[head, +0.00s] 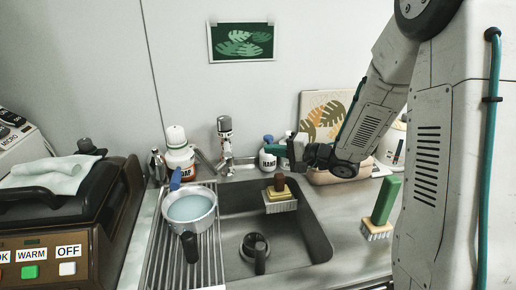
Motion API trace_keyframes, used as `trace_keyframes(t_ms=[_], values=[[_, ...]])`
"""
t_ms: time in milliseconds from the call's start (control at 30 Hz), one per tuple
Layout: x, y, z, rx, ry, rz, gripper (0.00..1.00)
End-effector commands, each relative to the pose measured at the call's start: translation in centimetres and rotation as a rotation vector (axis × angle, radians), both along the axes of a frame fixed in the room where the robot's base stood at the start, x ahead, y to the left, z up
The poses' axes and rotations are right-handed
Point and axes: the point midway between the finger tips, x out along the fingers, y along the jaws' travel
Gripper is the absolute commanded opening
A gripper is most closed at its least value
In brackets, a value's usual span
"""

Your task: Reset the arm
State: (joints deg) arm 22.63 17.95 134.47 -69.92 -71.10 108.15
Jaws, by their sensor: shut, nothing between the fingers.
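My arm comes in from the right side of the head view and bends down and left toward the back of the sink. My gripper (286,150) is at the arm's end, level with the tap's right side, in front of a small bottle by the wall. It is shut and holds nothing. Its fingertips are small and dark in this view. It appears to be above the back edge of the sink (315,222), clear of the basin floor.
A pot (190,208) sits on the ribbed drainer at left. A green-handled brush (383,208) stands on the right counter. A tap (226,145) rises behind; a brown appliance (65,225) is at left.

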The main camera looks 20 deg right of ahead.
Motion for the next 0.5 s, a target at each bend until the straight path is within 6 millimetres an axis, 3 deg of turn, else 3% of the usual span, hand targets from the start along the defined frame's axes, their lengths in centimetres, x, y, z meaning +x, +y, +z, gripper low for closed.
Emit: trace_keyframes(t_ms=[200,400,500], values=[[-1.6,-1.0,0.3,0.000,0.000,0.001,0.00],[-1.7,-1.1,0.2,-0.021,-0.016,0.003,0.00],[-1.2,-2.1,-1.3,-0.159,-0.030,-0.030,0.00]])
